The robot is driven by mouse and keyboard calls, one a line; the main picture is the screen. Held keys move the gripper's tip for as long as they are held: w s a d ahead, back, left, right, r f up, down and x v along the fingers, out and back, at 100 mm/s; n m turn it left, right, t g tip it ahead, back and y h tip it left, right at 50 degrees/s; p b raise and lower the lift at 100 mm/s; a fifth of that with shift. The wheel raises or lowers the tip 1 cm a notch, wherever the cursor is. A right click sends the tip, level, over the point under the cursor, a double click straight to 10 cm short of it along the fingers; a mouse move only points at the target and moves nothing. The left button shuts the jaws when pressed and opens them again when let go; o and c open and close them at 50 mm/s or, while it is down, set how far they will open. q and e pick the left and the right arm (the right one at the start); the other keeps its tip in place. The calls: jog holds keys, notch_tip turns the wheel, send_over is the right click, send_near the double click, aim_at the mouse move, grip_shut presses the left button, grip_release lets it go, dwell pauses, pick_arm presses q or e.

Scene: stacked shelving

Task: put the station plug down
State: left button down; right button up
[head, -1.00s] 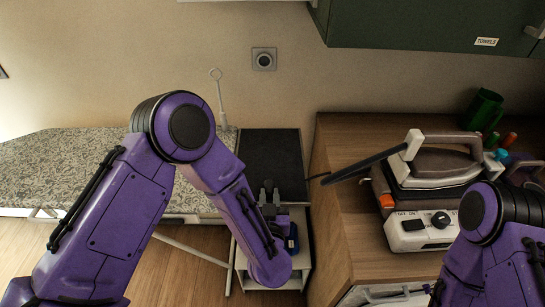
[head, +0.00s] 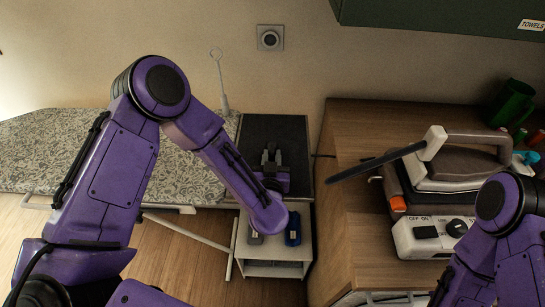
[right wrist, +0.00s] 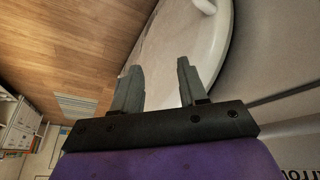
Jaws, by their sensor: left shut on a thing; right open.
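My left gripper (head: 271,156) is over the black top (head: 290,128) of the low shelf unit, fingers pointing toward the wall. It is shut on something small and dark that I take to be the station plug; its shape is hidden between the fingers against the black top. A thin dark cable (head: 323,156) shows between the black top and the wooden cabinet. The ironing station (head: 433,236), white with a dial and a switch, stands on the cabinet with the iron (head: 460,165) on it. My right gripper (right wrist: 158,70) is open and empty in the right wrist view.
A wall socket (head: 270,38) is above the shelf unit. A patterned ironing board (head: 60,150) is at left. Much of the black top is clear.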

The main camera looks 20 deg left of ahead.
pick_arm(q)
jog(key=c, duration=1.2)
grip_release()
jog(key=shift+w+f, duration=0.15)
jog(key=shift+o, duration=1.4)
jog(key=shift+w+f, duration=0.1)
jog(key=shift+w, duration=0.1)
jog(key=shift+s+d+r, duration=0.1)
jog(key=shift+s+r, duration=0.2)
jog(key=shift+r, duration=0.1)
jog(key=b+v, duration=0.3)
jog(key=v, duration=0.8)
jog(key=shift+s, duration=0.3)
